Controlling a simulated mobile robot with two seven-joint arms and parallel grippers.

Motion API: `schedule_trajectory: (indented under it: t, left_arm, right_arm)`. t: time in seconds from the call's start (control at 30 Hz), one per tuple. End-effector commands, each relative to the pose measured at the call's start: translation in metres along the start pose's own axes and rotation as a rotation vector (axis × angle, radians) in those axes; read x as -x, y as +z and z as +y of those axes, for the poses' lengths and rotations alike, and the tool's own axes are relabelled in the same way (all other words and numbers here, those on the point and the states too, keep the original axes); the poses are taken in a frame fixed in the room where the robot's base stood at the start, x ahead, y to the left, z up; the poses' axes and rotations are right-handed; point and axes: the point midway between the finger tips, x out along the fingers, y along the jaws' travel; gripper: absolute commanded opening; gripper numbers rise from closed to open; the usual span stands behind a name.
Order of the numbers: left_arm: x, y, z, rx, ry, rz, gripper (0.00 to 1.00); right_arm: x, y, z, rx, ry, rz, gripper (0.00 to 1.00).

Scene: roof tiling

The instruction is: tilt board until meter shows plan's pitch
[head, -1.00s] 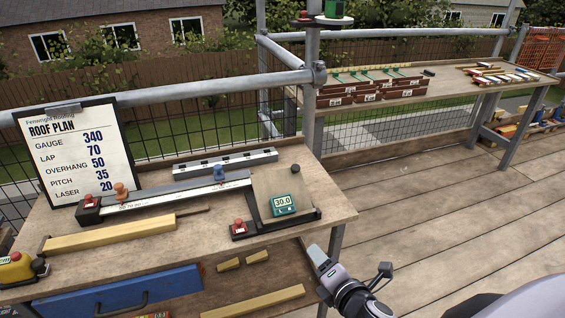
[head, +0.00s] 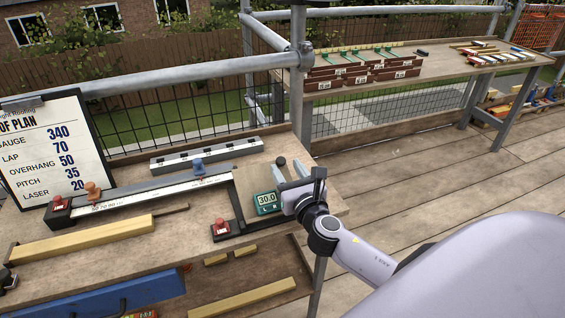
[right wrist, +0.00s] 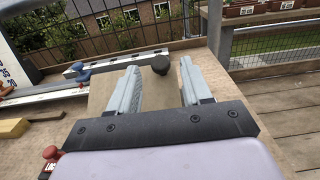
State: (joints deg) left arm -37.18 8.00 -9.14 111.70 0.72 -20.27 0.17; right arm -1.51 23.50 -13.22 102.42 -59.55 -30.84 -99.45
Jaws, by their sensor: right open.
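The tilting board (head: 253,182) stands on the near bench, partly hidden by my gripper in the head view; its face also shows in the right wrist view (right wrist: 158,92). A green meter (head: 267,201) on it reads 30.0. A dark round knob (head: 281,161) is at the board's top edge; it also shows in the right wrist view (right wrist: 160,65). The roof plan (head: 50,150) gives pitch 35. My right gripper (head: 291,174) is open at the board's right side, its fingers pointing toward the knob, which appears between and beyond the fingertips. My left gripper is not in view.
A red-knobbed block (head: 222,228) sits at the board's lower left. A long rule (head: 145,192) with an orange knob and a blue knob lies left of the board, with a grey rail (head: 207,155) behind. A yellow timber strip (head: 85,238) lies in front.

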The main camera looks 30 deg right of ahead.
Motion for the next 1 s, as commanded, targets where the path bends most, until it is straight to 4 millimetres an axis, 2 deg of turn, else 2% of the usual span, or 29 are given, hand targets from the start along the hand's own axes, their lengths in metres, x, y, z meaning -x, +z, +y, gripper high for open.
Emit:
schedule_trajectory:
  t: [0.1, 0.23, 0.6, 0.63, 0.77, 0.8, 1.0]
  left_arm:
    - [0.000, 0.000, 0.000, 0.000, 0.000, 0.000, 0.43]
    - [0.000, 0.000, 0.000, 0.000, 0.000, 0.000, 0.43]
    - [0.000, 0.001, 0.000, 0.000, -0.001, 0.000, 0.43]
    - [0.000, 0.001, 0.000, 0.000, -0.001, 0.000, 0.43]
    - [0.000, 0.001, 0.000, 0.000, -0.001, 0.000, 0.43]
    - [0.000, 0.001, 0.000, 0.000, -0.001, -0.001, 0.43]
    - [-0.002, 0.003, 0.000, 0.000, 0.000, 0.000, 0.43]
  right_arm:
    - [-0.016, 0.000, 0.001, -0.002, 0.001, -0.001, 0.49]
    - [-0.026, 0.000, 0.000, -0.003, 0.000, 0.001, 0.49]
    - [-0.032, 0.000, 0.001, -0.004, 0.001, 0.001, 0.49]
    - [-0.032, 0.000, 0.001, -0.004, 0.001, 0.001, 0.46]
    - [-0.032, 0.000, 0.000, -0.004, 0.001, 0.001, 0.03]
    - [-0.032, 0.000, 0.001, -0.004, 0.001, 0.001, 0.00]
    - [-0.031, -0.001, 0.001, -0.004, 0.001, -0.006, 0.00]
